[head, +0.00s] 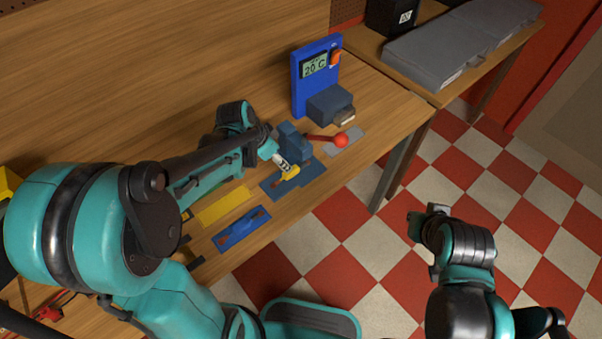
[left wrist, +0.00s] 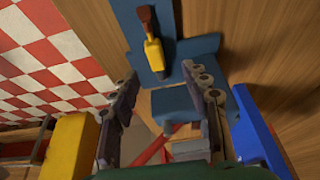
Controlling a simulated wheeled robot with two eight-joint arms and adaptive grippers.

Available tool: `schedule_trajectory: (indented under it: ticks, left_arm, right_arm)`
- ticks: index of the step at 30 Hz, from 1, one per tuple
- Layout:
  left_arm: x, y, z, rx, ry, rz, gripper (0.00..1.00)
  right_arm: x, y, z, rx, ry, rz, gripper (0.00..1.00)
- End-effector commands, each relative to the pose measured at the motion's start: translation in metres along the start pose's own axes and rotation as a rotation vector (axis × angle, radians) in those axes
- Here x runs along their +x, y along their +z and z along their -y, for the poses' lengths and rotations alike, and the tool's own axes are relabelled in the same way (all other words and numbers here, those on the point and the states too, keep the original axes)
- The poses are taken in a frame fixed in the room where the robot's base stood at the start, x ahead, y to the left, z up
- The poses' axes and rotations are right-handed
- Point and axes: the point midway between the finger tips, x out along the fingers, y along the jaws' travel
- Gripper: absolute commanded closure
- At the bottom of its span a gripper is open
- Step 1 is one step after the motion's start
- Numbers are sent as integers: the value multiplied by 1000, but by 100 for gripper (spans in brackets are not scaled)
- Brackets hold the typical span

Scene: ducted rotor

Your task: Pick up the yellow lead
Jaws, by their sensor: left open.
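The yellow lead (head: 291,172) is a small yellow piece on the blue fixture (head: 311,171) near the table's front edge. In the left wrist view the yellow lead (left wrist: 153,54) has a brown end and lies on the flat blue plate (left wrist: 128,20), beyond the fingertips. My left gripper (head: 281,160) is close beside the lead in the head view. In the left wrist view my left gripper (left wrist: 160,75) is open, with nothing seen between its fingers. My right gripper (head: 427,214) hangs over the floor, away from the table; its jaws are too small to read.
A blue display unit (head: 301,88) stands behind the fixture. A red-knobbed lever (head: 340,140) is to its right. A yellow strip (head: 224,206) and a blue tray (head: 242,229) lie to the left. A large yellow block (left wrist: 70,145) is near the left finger.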

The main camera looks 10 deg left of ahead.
Motion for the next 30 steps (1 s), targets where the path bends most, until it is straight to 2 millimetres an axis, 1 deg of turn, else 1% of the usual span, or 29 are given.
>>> schedule_trajectory:
  ticks: [3,11,15,18,25,26,27,29,30]
  left_arm:
    - [15,0,0,4,2,0,53]
    - [41,0,-4,4,1,0,53]
    - [64,0,-8,3,0,-1,53]
    - [75,-1,-8,2,0,-1,53]
    - [76,-1,-8,1,-1,-1,53]
    - [76,-1,-8,1,-1,-1,61]
    - [76,-1,-8,1,-1,-1,72]
    - [76,-1,-8,1,-1,-1,88]
    - [76,-1,-8,1,-1,-1,98]
  right_arm:
    - [5,4,0,0,0,0,100]
    - [13,10,0,0,0,0,100]
    - [21,15,0,0,0,0,100]
    - [24,17,0,0,0,0,100]
    - [23,17,0,0,0,0,100]
    - [23,17,0,0,0,0,100]
    - [23,17,0,0,0,0,100]
    - [23,17,0,0,0,0,100]
    - [23,17,0,0,0,0,100]
